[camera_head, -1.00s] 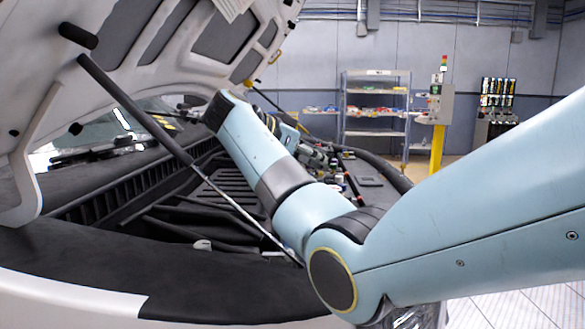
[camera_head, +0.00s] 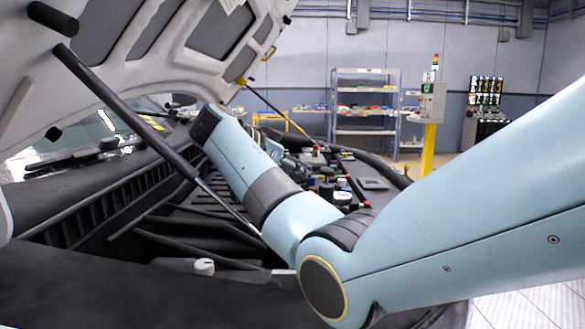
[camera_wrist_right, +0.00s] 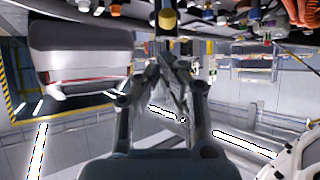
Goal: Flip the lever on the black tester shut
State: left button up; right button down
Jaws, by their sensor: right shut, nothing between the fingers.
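My right gripper (camera_wrist_right: 166,62) shows in the right wrist view, its two fingers together and empty. Just beyond its fingertips are a gold-coloured cylinder (camera_wrist_right: 167,19) and a dark upright part; I cannot tell what they belong to. In the head view my right arm crosses the engine bay, and I cannot make out the gripper's fingertips there. I cannot clearly pick out the black tester or its lever in either view. A flat dark block (camera_head: 373,183) lies at the right of the bay, but I cannot tell what it is. My left gripper is not in view.
The raised hood (camera_head: 190,62) hangs over the bay at the upper left, with a black support strut (camera_head: 125,102) beneath it. Several caps and small parts crowd the bay beside my forearm. A white cap (camera_head: 204,267) sits near the front. A shelf (camera_head: 365,108) stands far back.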

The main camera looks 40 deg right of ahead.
jog(key=shift+x, duration=2.95)
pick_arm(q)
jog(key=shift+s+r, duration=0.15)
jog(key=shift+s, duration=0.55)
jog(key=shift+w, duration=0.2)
pick_arm(e)
jog(key=shift+f, duration=0.1)
